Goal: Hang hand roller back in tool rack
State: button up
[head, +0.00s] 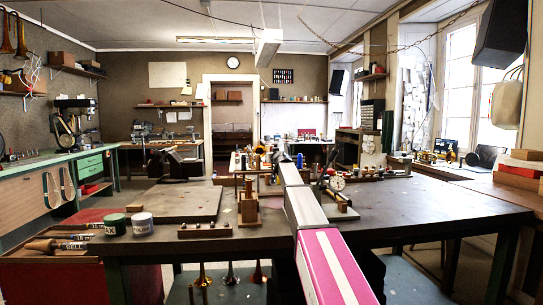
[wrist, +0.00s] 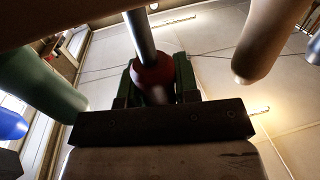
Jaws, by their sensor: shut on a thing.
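In the wrist view my gripper (wrist: 158,80) has its green-sided fingers shut on a dark red handle with a grey metal shaft (wrist: 139,35). I take this for the hand roller; its far end runs up out of the picture. In the head view my gripper and the roller cannot be made out behind my arm. The tool rack seems to be the wooden stand with several coloured handles (head: 262,161) at the middle of the bench. Close around the held tool in the wrist view are a green handle (wrist: 42,88) and a tan handle (wrist: 268,40).
A blue handle end (wrist: 10,125) shows at the left of the wrist view. On the bench (head: 420,215) are a wooden board (head: 180,203), a small block with pegs (head: 204,230), two jars (head: 139,223) and a dial gauge (head: 337,183).

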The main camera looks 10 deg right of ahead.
jog(key=shift+f, duration=2)
jog(key=o, duration=1.1)
jog(key=shift+f, duration=0.1)
jog(key=s, duration=0.3)
jog(key=s+d, duration=0.1)
jog(key=s, duration=0.6)
jog(key=shift+s+d, duration=0.3)
jog(key=shift+d, duration=0.1)
